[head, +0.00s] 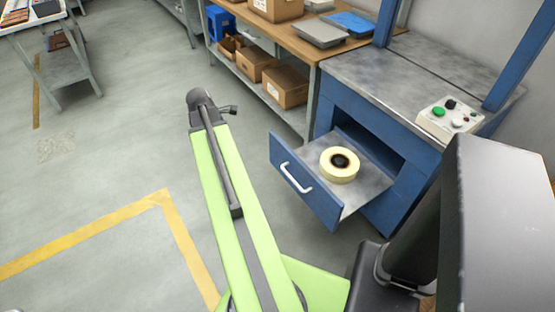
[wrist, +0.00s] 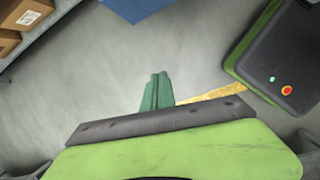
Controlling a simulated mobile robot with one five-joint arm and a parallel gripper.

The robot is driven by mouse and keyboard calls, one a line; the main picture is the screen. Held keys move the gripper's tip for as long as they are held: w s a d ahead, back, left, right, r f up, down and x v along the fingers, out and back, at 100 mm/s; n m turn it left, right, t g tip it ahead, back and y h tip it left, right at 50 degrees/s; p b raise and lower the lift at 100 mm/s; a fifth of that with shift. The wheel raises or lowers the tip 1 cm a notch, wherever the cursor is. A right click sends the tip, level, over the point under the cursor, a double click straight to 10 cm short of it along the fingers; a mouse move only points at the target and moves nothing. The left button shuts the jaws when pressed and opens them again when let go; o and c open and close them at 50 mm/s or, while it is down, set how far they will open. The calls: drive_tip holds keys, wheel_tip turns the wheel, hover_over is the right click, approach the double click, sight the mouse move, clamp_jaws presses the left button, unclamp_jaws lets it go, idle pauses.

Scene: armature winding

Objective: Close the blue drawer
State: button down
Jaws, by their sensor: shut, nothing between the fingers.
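The blue drawer (head: 303,180) is pulled well out of the blue workbench cabinet (head: 375,125) in the head view. Its blue front carries a white handle (head: 296,177). A cream roll with a dark centre (head: 340,164) lies on the drawer's grey floor. My gripper (wrist: 157,85) shows in the wrist view as green fingers shut together, empty, over bare floor. In the head view my green arm stands left of the drawer, apart from it; the fingers cannot be made out there. A blue surface (wrist: 138,9) at the top of the wrist view may be part of the drawer or cabinet.
A control box with buttons (head: 450,117) sits on the bench top. A shelf unit with cardboard boxes (head: 285,86) stands behind and left of the drawer. Open grey floor (head: 110,150) with yellow tape (head: 90,233) lies to the left.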

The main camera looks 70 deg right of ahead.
drive_tip(key=s+d+f+n+g+b, duration=0.1)
drive_tip(key=s+d+f+n, duration=0.1)
drive_tip(key=s+d, duration=0.75)
drive_tip(key=b, duration=1)
approach(280, 147)
wheel_tip(280, 147, down, 5)
drive_tip(key=s+a, duration=0.2)
drive_tip(key=s, duration=0.1)
drive_tip(key=shift+s+d+f, duration=0.15)
drive_tip(key=shift+d, duration=0.4)
